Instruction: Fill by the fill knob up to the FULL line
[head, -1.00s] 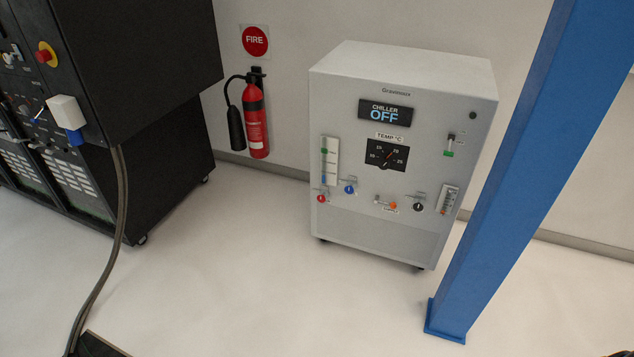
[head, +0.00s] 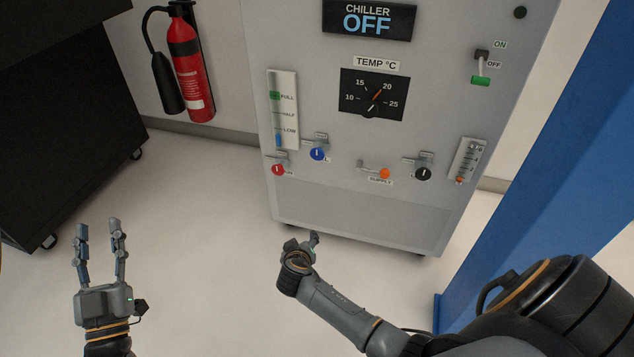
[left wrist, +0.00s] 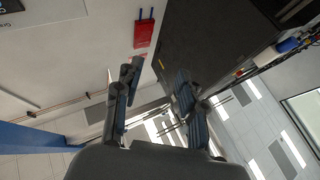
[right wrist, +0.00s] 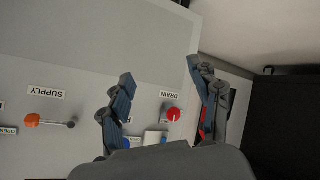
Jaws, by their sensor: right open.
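The white chiller (head: 355,210) stands ahead with its panel facing me. Its level gauge (head: 283,110) has a green mark beside FULL, and blue shows low in the tube, near or below LOW. The blue knob (head: 317,154), its label mostly hidden, sits right of the gauge's foot. The red knob (head: 278,169) is below the gauge and is labelled DRAIN in the right wrist view (right wrist: 174,115). My right gripper (head: 301,243) is open and empty, low before the panel, apart from the knobs. My left gripper (head: 98,228) is open and empty over the floor, left of the chiller.
An orange SUPPLY knob (head: 384,173) and a black knob (head: 423,173) are further right on the panel. The display (head: 369,20) reads CHILLER OFF. A blue post (head: 545,170) stands at right, a fire extinguisher (head: 190,65) and a black cabinet (head: 60,130) at left.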

